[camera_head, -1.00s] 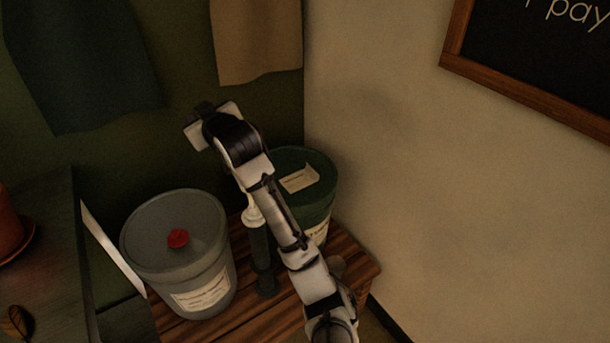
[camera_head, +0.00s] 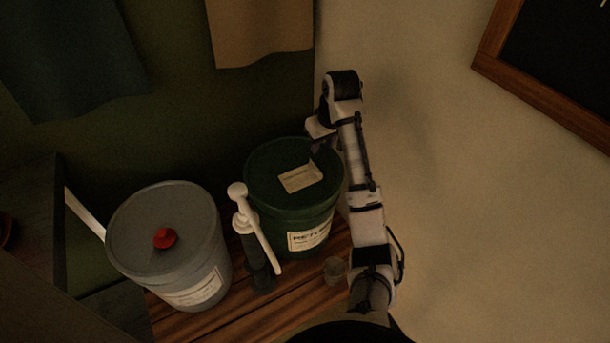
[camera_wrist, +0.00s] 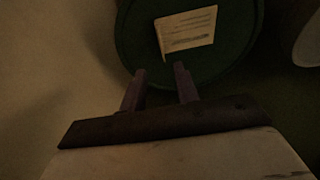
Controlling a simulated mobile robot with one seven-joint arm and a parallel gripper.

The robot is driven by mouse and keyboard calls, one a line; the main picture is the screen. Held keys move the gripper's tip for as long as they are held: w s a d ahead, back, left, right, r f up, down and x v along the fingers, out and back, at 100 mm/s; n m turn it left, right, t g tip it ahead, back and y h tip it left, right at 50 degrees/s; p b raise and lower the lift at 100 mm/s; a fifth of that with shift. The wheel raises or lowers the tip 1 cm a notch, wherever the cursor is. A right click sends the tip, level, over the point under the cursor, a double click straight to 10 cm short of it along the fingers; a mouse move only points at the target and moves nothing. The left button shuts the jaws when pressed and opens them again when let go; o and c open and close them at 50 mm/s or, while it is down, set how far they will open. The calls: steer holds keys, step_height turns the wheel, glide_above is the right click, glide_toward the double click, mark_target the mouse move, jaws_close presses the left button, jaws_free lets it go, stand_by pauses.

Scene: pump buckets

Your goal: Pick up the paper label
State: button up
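The paper label (camera_head: 300,177) is a small cream rectangle with printed lines. It lies on the lid of the dark green bucket (camera_head: 262,170). In the wrist view the label (camera_wrist: 187,32) is at upper centre, on the round green lid (camera_wrist: 137,40). My gripper (camera_head: 314,150) is just beyond the label, above the lid's far right part. In the wrist view its two fingers (camera_wrist: 161,78) are apart with nothing between them, and their tips point at the label without visibly touching it. The height of the tips above the lid is hard to tell.
A grey bucket (camera_head: 135,225) with a red cap (camera_head: 165,238) stands at left. A white pump (camera_head: 243,222) stands between the buckets, and a small clear cup (camera_head: 336,270) sits at the wooden stand's (camera_head: 215,318) right. The wall (camera_head: 435,200) is close on the right.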

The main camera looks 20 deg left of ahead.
steer(key=b, duration=0.3)
glide_above(316, 166)
steer(key=d, duration=0.1)
step_height(316, 166, down, 5)
steer(key=shift+s+f, duration=0.1)
steer(key=shift+s, duration=0.05)
steer(key=shift+p+x, duration=0.55)
steer(key=shift+x, duration=2)
steer(key=shift+s+d, duration=0.1)
steer(key=shift+s, duration=0.05)
jaws_close()
